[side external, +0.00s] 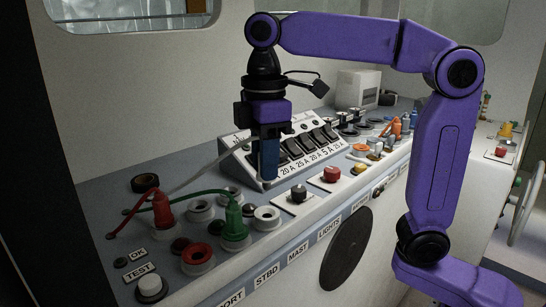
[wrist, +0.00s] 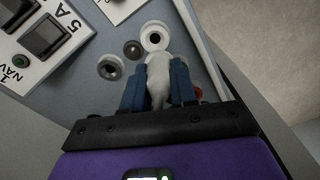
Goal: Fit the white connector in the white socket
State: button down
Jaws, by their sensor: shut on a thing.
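My gripper (side external: 266,178) points down over the console, its blue fingers close in front of the switch box and above and behind the sockets in the side view. In the wrist view my gripper (wrist: 157,72) is shut on the white connector (wrist: 158,80), which sits between the two fingers. The fingers largely hide the connector in the side view. A bright white socket (wrist: 154,29) with a dark centre lies just beyond the connector's tip in the wrist view. It appears to be the white ring (side external: 267,213) at the front of the console. Contact cannot be told.
A red plug (side external: 162,210) and a green plug (side external: 235,219) with cables stand at the left. The breaker switch box (side external: 285,148) stands behind my gripper. Black (side external: 298,193) and red (side external: 331,174) buttons lie to the right.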

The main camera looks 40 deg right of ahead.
jog(key=shift+w+d+f, duration=0.25)
jog(key=shift+w+f, duration=0.05)
jog(key=shift+f, duration=0.1)
jog(key=shift+f, duration=0.1)
jog(key=shift+f, duration=3.05)
jog(key=shift+f, duration=0.2)
jog(key=c, duration=0.8)
grip_release()
jog(key=shift+r, duration=0.15)
